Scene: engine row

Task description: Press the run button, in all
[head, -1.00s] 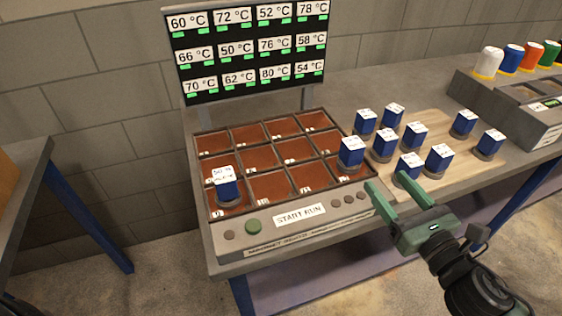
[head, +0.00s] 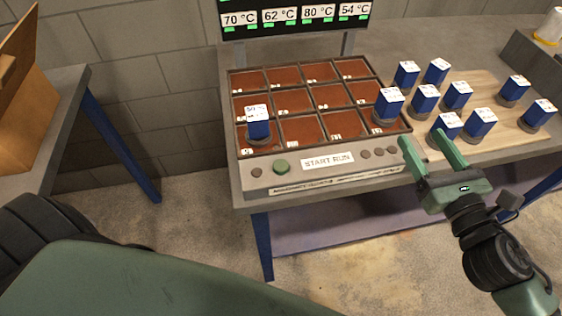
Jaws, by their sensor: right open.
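The green run button (head: 281,166) sits on the front panel of the grey heating station (head: 222,150), left of the START RUN label (head: 327,161). Nothing touches it. The station has a grid of brown wells; one blue block (head: 258,125) stands in the front left well and another (head: 388,104) in the front right well. My right gripper (head: 428,148) is open and empty, in front of the station's right end, to the right of the button. My left arm's green link (head: 150,285) fills the lower left; its gripper is out of view.
A display (head: 295,18) with temperatures stands behind the wells. Several blue blocks stand on a wooden board (head: 500,134) at the right. A separate table (head: 68,85) with a brown panel (head: 22,110) is at the left. Floor between the tables is clear.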

